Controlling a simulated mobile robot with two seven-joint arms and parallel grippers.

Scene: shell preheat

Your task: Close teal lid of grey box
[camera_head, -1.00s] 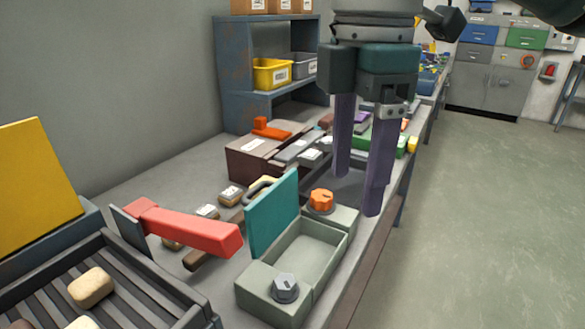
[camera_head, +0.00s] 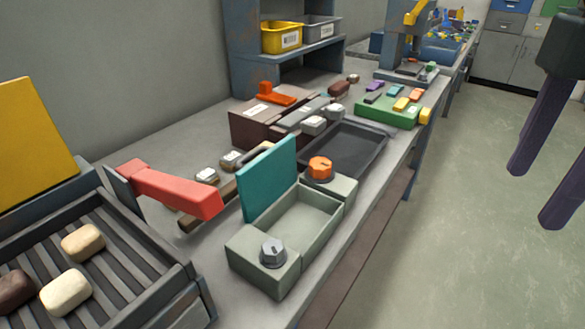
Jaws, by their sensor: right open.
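The grey box (camera_head: 310,238) stands near the front edge of the bench, with its inside open and empty. Its teal lid (camera_head: 268,178) stands upright along the box's left side. A grey knob (camera_head: 273,252) sits on the box's near end and an orange knob (camera_head: 321,167) on its far end. My right gripper (camera_head: 540,192) is open and empty at the right edge of the picture, over the floor, well apart from the box. Its upper part is cut off by the frame. My left gripper is not in view.
A red bar (camera_head: 175,190) points toward the lid from the left. A slatted tray (camera_head: 120,262) with several blocks lies at the front left. A black tray (camera_head: 345,150) and a green holder (camera_head: 385,112) lie behind the box. The floor to the right is clear.

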